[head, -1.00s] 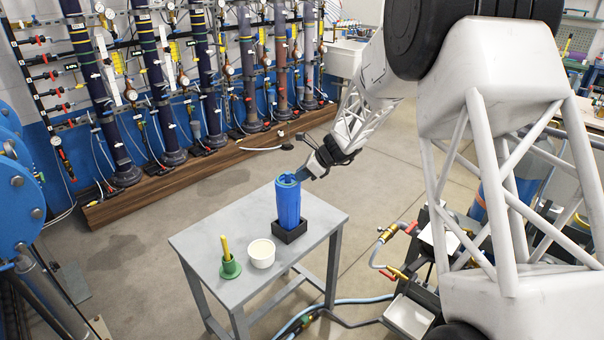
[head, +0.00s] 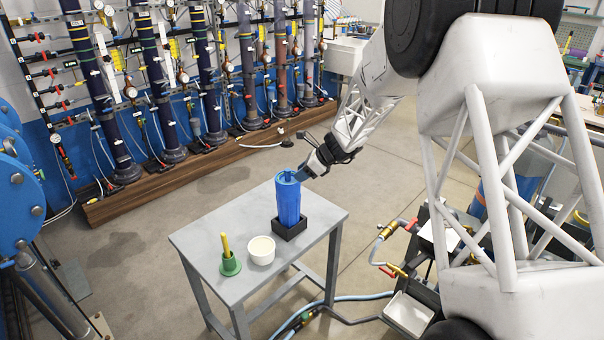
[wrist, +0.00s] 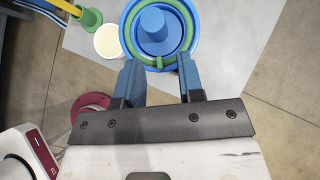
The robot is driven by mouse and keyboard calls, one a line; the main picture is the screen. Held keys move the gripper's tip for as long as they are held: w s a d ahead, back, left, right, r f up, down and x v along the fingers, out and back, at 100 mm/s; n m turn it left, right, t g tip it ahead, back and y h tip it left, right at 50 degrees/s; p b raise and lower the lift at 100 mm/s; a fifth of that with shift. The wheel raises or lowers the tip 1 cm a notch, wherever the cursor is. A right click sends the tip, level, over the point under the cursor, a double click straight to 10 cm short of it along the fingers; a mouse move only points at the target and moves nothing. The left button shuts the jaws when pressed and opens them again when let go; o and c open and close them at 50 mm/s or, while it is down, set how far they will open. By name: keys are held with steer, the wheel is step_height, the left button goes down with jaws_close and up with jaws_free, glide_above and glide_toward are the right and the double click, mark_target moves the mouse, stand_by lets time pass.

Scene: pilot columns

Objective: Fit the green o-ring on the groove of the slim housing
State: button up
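The slim blue housing (head: 289,205) stands upright in a black square base on the grey table. In the wrist view, the housing (wrist: 127,22) is seen from above, with a blue post in its middle. The green o-ring (wrist: 186,40) lies around that post, inside the housing's rim; I cannot tell whether it sits fully in the groove. My gripper (wrist: 157,66) has its two blue-grey fingers apart at the near edge of the housing, with nothing clamped between them. In the head view, my gripper (head: 308,171) is at the housing's upper right.
A green stand with a yellow rod (head: 229,264) and a white cup (head: 261,250) stand on the table (head: 240,286), left of the housing. The table's right front is clear. Pipe columns line the back wall, and hoses lie on the floor.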

steer(key=v, duration=0.7)
steer(key=shift+r, duration=0.15)
steer(key=shift+d, duration=0.15)
steer(key=shift+s, duration=0.1)
stand_by(0.5)
steer(key=s+d+r+n+h, duration=0.2)
steer(key=s+r+n, duration=0.4)
steer(key=s, duration=0.7)
steer(key=s+d+r+n+h, duration=0.25)
steer(key=s+r+n, duration=0.35)
steer(key=s, duration=0.7)
steer(key=s+d+n+h, duration=0.2)
steer(key=s+d+n, duration=0.1)
steer(key=s, duration=1)
steer(key=s+d+r+n+h, duration=0.1)
steer(key=s+d+n, duration=0.3)
steer(key=s, duration=0.9)
steer(key=shift+n+h, duration=0.65)
steer(key=shift+n, duration=0.25)
